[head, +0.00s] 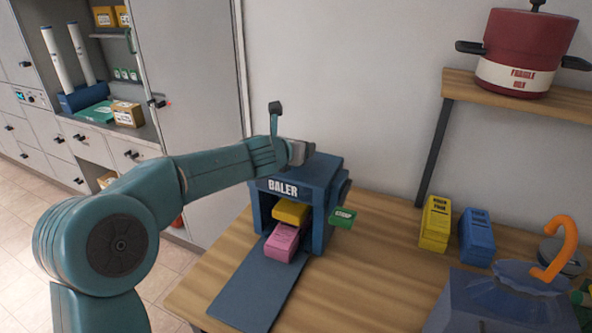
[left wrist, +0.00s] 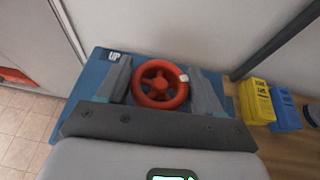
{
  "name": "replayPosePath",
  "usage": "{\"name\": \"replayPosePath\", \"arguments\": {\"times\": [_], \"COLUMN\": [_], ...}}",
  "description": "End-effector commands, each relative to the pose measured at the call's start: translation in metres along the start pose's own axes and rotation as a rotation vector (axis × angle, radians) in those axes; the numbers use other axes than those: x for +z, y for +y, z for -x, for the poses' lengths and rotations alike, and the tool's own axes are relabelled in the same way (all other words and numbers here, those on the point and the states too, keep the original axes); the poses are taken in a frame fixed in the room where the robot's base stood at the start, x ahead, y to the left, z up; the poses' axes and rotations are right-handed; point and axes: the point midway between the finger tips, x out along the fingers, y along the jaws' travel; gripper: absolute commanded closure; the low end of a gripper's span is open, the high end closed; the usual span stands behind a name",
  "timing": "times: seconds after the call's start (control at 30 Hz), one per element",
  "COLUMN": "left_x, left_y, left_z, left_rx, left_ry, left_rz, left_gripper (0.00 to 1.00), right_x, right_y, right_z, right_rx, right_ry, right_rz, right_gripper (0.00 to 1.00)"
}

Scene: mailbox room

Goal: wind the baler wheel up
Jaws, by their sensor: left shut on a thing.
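The blue baler (head: 327,183) stands on the wooden table against the wall, its front open with a ramp (head: 258,284) lowered. A yellow packet (head: 291,212) and a pink packet (head: 282,242) lie in its mouth. The red baler wheel (left wrist: 160,84) sits on its top, beside an "UP" label (left wrist: 114,56); my arm hides the wheel in the head view. My left gripper (head: 298,152) is over the top of the baler. In the left wrist view its fingers (left wrist: 160,88) flank the wheel on both sides and are shut on it. My right gripper is in neither view.
A green packet (head: 342,217) is at the baler's right side. A red pot (head: 521,50) sits on a shelf above.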

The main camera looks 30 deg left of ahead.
Motion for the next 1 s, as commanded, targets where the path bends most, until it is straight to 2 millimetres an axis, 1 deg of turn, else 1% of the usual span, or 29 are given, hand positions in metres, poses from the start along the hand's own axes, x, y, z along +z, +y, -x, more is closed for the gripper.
{"name": "replayPosePath", "arguments": {"times": [0.03,0.2,0.33,0.47,0.63,0.77,1.0], "left_x": [-0.003,0.001,0.004,0.007,0.011,0.013,0.017], "left_y": [-0.002,-0.002,-0.002,-0.002,-0.002,-0.002,-0.002], "left_z": [-0.002,0.000,0.001,0.002,0.004,0.004,0.005], "left_rx": [0.037,0.186,0.300,0.415,0.566,0.680,0.882], "left_ry": [-0.013,-0.010,-0.008,-0.006,-0.005,-0.004,-0.005], "left_rz": [0.017,0.081,0.128,0.176,0.236,0.283,0.366], "left_gripper": [0.65,0.65,0.65,0.65,0.65,0.65,0.65], "right_x": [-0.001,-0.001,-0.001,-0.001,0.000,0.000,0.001], "right_y": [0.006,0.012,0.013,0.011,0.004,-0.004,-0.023], "right_z": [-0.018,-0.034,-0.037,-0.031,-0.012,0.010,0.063], "right_rx": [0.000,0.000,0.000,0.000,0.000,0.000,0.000], "right_ry": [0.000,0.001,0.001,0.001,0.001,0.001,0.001], "right_rz": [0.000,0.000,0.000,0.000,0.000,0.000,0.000], "right_gripper": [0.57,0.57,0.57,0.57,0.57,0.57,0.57]}}
